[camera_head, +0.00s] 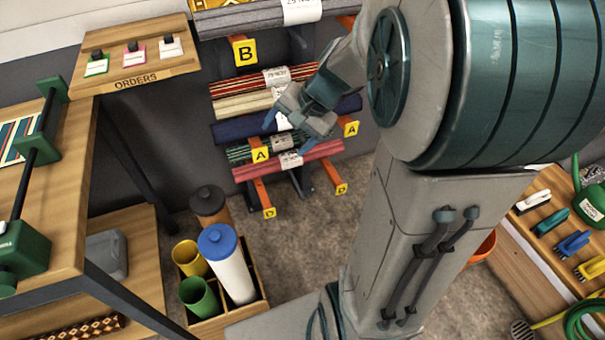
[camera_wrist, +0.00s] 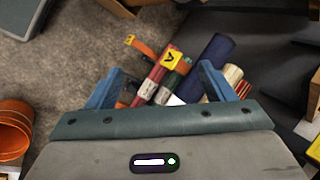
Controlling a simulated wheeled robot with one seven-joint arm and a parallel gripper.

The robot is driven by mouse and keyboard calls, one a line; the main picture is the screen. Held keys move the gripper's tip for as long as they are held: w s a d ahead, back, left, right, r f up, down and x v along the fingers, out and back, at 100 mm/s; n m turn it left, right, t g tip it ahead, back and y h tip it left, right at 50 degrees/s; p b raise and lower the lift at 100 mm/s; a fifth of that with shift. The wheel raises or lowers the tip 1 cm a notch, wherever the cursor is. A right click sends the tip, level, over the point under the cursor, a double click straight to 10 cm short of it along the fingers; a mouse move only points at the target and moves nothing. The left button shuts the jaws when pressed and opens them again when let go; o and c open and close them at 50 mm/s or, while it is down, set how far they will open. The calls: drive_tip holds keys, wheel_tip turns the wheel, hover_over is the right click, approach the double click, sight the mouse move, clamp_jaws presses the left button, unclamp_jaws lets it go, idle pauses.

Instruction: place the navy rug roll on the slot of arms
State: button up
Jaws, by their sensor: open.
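The navy rug roll (camera_head: 235,129) lies crosswise on the rack in the head view, just below a cream roll. It also shows in the wrist view (camera_wrist: 216,58), right of the yellow A tag. The orange arms tagged A (camera_head: 260,154) seem to bear it. My gripper (camera_head: 292,122) is open in front of the rack and hides the middle of the navy roll. In the wrist view, my open fingers (camera_wrist: 160,88) frame the rolls with nothing held between them. Whether a finger touches a roll cannot be told.
Striped red (camera_head: 300,73) and cream (camera_head: 240,105) rolls lie beside the navy one. Green-striped and pink rolls (camera_head: 325,152) are lower, by arms tagged D (camera_head: 269,212). Grey rolls lie above, by tag B (camera_head: 244,51). A wooden bin (camera_head: 255,307) holds tubes. An orders table stands left.

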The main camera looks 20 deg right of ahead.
drive_tip(key=s+a+n+g+h, duration=0.1)
drive_tip(key=s+n+h, duration=0.3)
drive_tip(key=s+n, duration=0.5)
drive_tip(key=s+a, duration=0.1)
drive_tip(key=s, duration=0.4)
drive_tip(key=shift+a+g+h, duration=0.25)
drive_tip(key=shift+g+h, duration=0.05)
drive_tip(key=shift+s+r, duration=0.1)
